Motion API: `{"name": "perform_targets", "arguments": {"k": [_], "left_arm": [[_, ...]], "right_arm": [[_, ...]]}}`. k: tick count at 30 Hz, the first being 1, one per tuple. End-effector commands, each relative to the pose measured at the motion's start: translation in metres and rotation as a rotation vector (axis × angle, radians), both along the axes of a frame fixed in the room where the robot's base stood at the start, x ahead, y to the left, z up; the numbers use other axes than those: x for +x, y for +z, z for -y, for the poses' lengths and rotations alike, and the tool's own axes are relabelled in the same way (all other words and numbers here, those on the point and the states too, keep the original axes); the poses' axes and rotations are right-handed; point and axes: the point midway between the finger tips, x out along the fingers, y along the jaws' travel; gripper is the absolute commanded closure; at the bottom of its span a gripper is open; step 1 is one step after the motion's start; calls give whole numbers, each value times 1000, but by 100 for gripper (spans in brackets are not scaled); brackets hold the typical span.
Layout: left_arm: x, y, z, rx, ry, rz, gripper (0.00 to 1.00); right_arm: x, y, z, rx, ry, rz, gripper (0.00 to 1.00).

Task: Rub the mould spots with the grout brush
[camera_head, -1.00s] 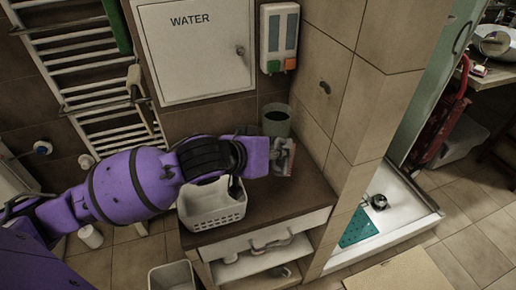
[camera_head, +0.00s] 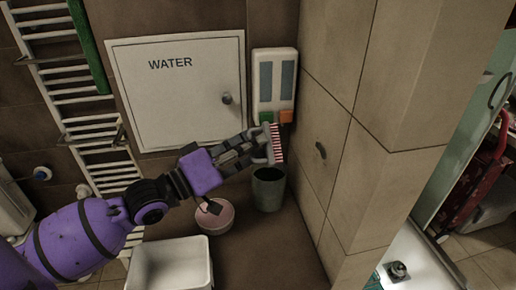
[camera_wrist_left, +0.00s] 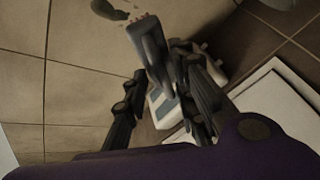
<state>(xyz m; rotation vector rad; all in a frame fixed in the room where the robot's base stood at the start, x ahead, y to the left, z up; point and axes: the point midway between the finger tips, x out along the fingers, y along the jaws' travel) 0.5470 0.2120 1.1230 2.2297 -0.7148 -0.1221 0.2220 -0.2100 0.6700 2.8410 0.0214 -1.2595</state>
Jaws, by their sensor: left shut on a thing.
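My left gripper (camera_head: 256,148) is shut on the grout brush (camera_head: 275,143), which has red and white bristles. It holds the brush in the air just below the soap dispenser and above the grey-green bin, with the bristles facing the tiled wall on the right. In the left wrist view the brush (camera_wrist_left: 150,48) sticks out past the fingers (camera_wrist_left: 180,85). A dark mould spot (camera_head: 320,150) is on the tiled wall to the right of the brush, apart from it. In the left wrist view the dark spot (camera_wrist_left: 108,9) lies near the brush tip, with smaller specks beside it. My right gripper is not in view.
The soap dispenser (camera_head: 275,85) hangs close above the brush. A grey-green bin (camera_head: 268,190), a pink bowl (camera_head: 215,216) and a white basket (camera_head: 168,268) stand on the counter. The WATER cabinet door (camera_head: 180,95) is behind my arm. The wall corner juts out at right.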

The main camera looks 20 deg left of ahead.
Motion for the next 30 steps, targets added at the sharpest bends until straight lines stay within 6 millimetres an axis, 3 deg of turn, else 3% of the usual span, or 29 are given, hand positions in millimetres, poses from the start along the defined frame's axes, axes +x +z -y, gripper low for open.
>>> {"name": "perform_targets", "arguments": {"k": [7, 13, 21, 30], "left_arm": [[4, 0, 5, -13, 1, 6, 96], [15, 2, 23, -13, 0, 8, 96], [29, 1, 43, -11, 1, 6, 96], [33, 0, 50, -8, 1, 5, 96]], "right_arm": [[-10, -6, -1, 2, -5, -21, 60], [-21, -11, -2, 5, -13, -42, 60], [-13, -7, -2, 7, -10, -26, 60], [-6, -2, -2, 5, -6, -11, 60]]}}
